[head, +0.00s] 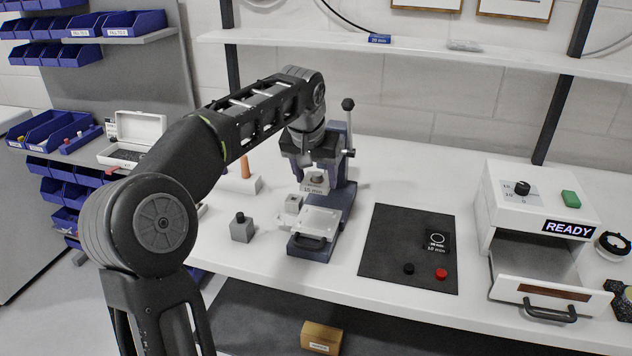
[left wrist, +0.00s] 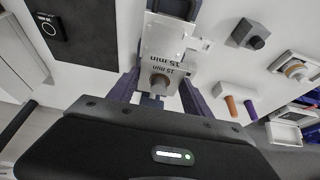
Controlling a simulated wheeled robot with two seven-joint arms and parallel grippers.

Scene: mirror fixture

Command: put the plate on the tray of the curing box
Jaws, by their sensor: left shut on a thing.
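My left gripper (head: 316,170) points down at the dark blue press fixture (head: 341,205). It is shut on a small plate (head: 314,187) marked "15 min", gripped at its brownish knob. The plate also shows between the fingers in the left wrist view (left wrist: 162,68), where the lettering appears twice. It is close over the fixture's silver bed (head: 318,221); I cannot tell whether they touch. The white curing box (head: 540,196) at the right reads "READY". Its tray (head: 524,267) is pulled out at the front and looks empty. My right gripper is out of view.
A grey block (head: 242,228) stands left of the fixture. The shelf (head: 440,48) runs above at the back.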

